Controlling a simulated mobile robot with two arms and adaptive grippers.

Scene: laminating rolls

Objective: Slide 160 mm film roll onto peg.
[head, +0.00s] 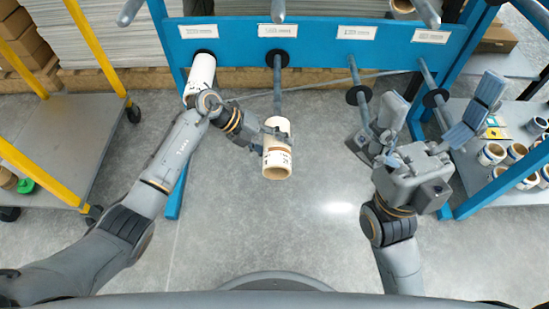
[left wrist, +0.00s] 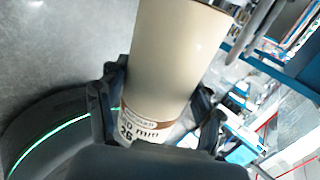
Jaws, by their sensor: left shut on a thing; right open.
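A cream film roll (head: 277,160) with a brown band and a printed label hangs in front of the rack. My left gripper (head: 264,138) is shut around its side. In the left wrist view the roll (left wrist: 172,60) fills the middle; its label is partly hidden and ends in "0 mm". A grey peg (head: 277,90) with a black disc at its base points from the blue rack toward the roll's far end. The two look roughly in line; whether the peg tip is inside the roll I cannot tell. My right gripper (head: 386,128) is open and empty, in front of the right-hand pegs.
A white roll (head: 201,72) sits on the leftmost peg, beside my left wrist. Two bare pegs, one at centre right (head: 354,80) and one at far right (head: 428,75), stand on the blue rack (head: 320,52). A yellow-framed cart (head: 60,140) is left; a shelf of rolls (head: 475,185) is right.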

